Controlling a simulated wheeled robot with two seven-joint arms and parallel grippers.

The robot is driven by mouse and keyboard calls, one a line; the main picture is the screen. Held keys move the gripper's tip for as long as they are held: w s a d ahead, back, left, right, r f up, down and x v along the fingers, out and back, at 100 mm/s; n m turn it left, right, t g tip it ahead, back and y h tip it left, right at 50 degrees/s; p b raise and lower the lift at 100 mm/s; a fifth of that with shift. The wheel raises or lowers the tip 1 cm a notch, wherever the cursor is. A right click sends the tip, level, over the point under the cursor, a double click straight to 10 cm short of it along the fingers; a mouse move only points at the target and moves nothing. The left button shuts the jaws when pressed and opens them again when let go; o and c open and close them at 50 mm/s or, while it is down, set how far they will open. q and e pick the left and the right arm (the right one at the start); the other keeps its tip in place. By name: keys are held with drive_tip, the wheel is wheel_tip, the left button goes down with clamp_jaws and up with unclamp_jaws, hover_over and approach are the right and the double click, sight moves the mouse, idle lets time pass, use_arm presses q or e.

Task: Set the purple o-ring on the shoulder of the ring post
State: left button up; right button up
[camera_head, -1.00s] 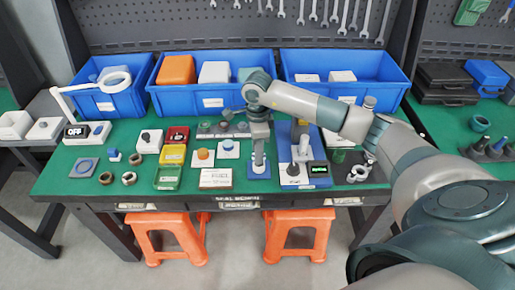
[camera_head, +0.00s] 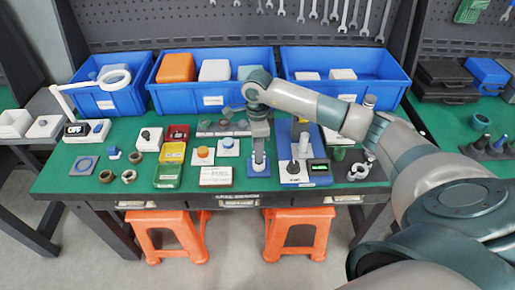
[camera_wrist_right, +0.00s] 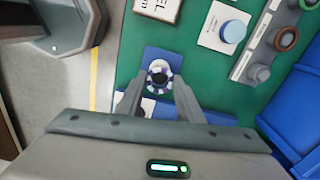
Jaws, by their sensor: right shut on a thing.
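The ring post stands on a blue base plate (camera_head: 266,173) near the table's front edge. The plate also shows in the right wrist view (camera_wrist_right: 160,54), with the dark round post top (camera_wrist_right: 159,77) in its middle. A purple-and-white ring, the purple o-ring (camera_wrist_right: 159,66), shows around the post top. My right gripper (camera_head: 259,164) points down over the plate and is shut on the ring, with a finger on each side of the post. The fingers partly hide the ring; I cannot tell whether it touches the shoulder. My left gripper is not in view.
A blue fixture (camera_head: 299,176) with a lever and a small display stands close on the right. A white labelled box (camera_head: 216,176) is close on the left. Several blue bins (camera_head: 212,100) line the back. Green table (camera_head: 60,187) is bare at the front left.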

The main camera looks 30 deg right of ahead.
drive_tip(key=shift+f+b, duration=0.75)
drive_tip(key=shift+f, duration=0.1)
idle(0.8)
drive_tip(key=o, duration=0.9)
drive_tip(key=shift+c, duration=0.2)
drive_tip(key=shift+r, duration=0.1)
drive_tip(key=shift+r+p, duration=1.5)
drive_tip(key=shift+r, duration=1.95)
drive_tip(key=shift+a, duration=0.1)
